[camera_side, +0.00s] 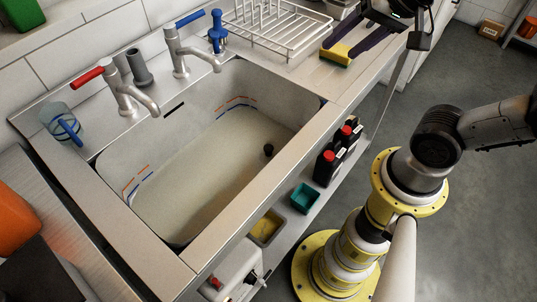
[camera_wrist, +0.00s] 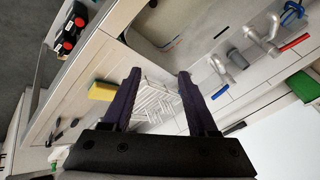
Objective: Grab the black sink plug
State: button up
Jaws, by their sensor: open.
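The black sink plug (camera_side: 268,150) is small and dark and sits inside the sink (camera_side: 208,214), near its right end, in the side view. The sink appears to hold cloudy water. A small dark spot shows at the top edge of the wrist view, but I cannot tell whether it is the plug. My gripper (camera_wrist: 159,72) is open, with two purple fingers apart and nothing between them. In the side view it is at the upper right, above the counter by the yellow sponge (camera_side: 337,54), well away from the plug.
A white dish rack (camera_side: 283,28) stands behind the sponge. A red-handled tap (camera_side: 124,90) and a blue-handled tap (camera_side: 186,50) reach over the sink's back edge. A cup with a blue brush (camera_side: 66,125) stands at the left. Black bottles (camera_side: 333,155) with red caps stand below the counter.

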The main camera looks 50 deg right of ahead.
jog(key=w+f+m+g, duration=0.1)
jog(key=w+f+m, duration=0.2)
jog(key=w+m, duration=0.45)
jog(key=m+g, duration=0.6)
send_over(268, 148)
jog(key=d, duration=0.1)
notch_tip(268, 148, down, 23)
jog(key=shift+n, duration=0.25)
notch_tip(268, 148, down, 6)
jog(key=shift+s+f, duration=0.1)
jog(key=shift+f, duration=0.1)
jog(key=shift+a+f, duration=0.15)
jog(key=shift+f, duration=0.85)
jog(key=shift+a+f, duration=0.2)
jog(key=shift+f, duration=0.85)
jog(key=shift+a+f, duration=0.15)
jog(key=shift+f, duration=0.85)
grip_shut()
